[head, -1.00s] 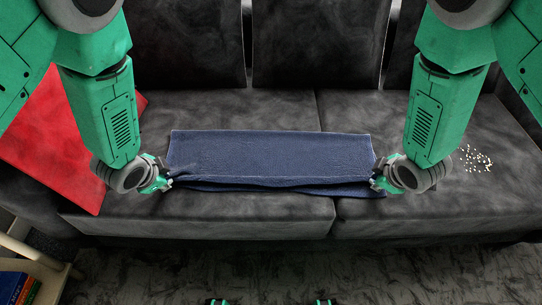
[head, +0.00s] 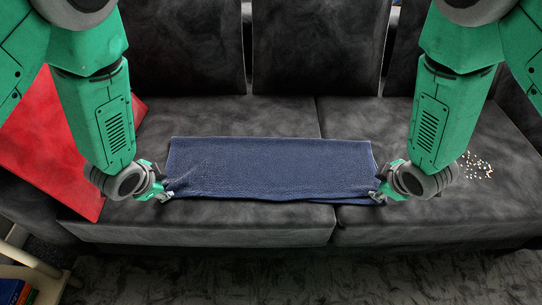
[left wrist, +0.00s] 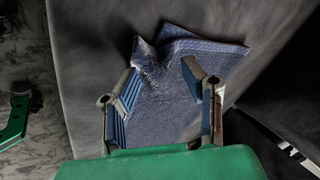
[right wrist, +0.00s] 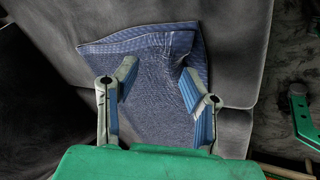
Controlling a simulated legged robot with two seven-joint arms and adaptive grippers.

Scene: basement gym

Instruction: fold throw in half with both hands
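The dark blue throw (head: 270,168) lies on the grey sofa seat as a wide folded strip. Its upper layer reaches the front edge, and a sliver of lower layer shows at front right. My left gripper (head: 166,194) is at the front left corner; the left wrist view shows its fingers (left wrist: 160,72) apart, with raised, wrinkled cloth just beyond the tips. My right gripper (head: 380,194) is at the front right corner; in the right wrist view its fingers (right wrist: 156,68) are apart over the throw, with a crease near the right fingertip. Whether the fingers touch cloth is unclear.
The sofa (head: 225,115) has backrest cushions behind and a seam between its seats. A red cushion (head: 60,150) leans at the left. Small pale bits (head: 475,165) lie on the right seat. A shelf with books (head: 20,280) stands at front left.

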